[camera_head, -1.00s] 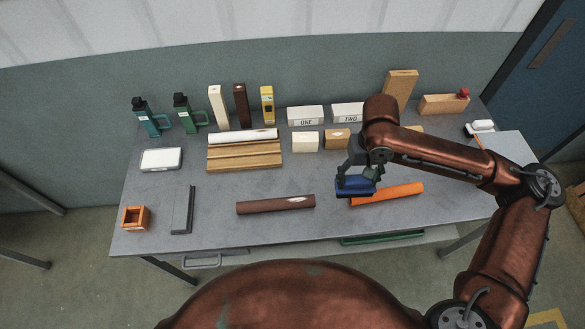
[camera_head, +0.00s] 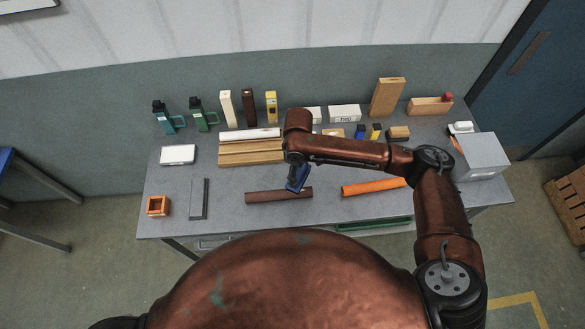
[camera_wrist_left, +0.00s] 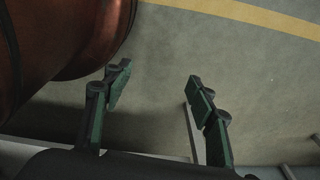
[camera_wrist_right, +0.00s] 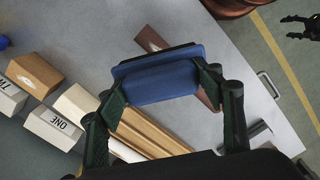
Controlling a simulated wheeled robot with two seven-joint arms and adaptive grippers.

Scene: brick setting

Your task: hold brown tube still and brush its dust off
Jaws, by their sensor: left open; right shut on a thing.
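The brown tube (camera_head: 265,197) lies on the table near its front edge. In the right wrist view one end of the tube (camera_wrist_right: 150,40) shows behind the brush, and the rest is partly hidden. My right gripper (camera_head: 294,172) is shut on the blue brush (camera_head: 299,180), which is tilted at the tube's right part in the head view. Whether the brush touches the tube I cannot tell. The brush fills the space between the fingers in the right wrist view (camera_wrist_right: 160,77). My left gripper (camera_wrist_left: 158,90) is open and empty above the floor, off the table.
An orange tube (camera_head: 372,187) lies to the right of the brown one. A wooden grooved block with a white tube (camera_head: 250,152) stands behind. A dark grey bar (camera_head: 198,198) and an orange box (camera_head: 158,206) lie left. Bare table separates them from the brown tube.

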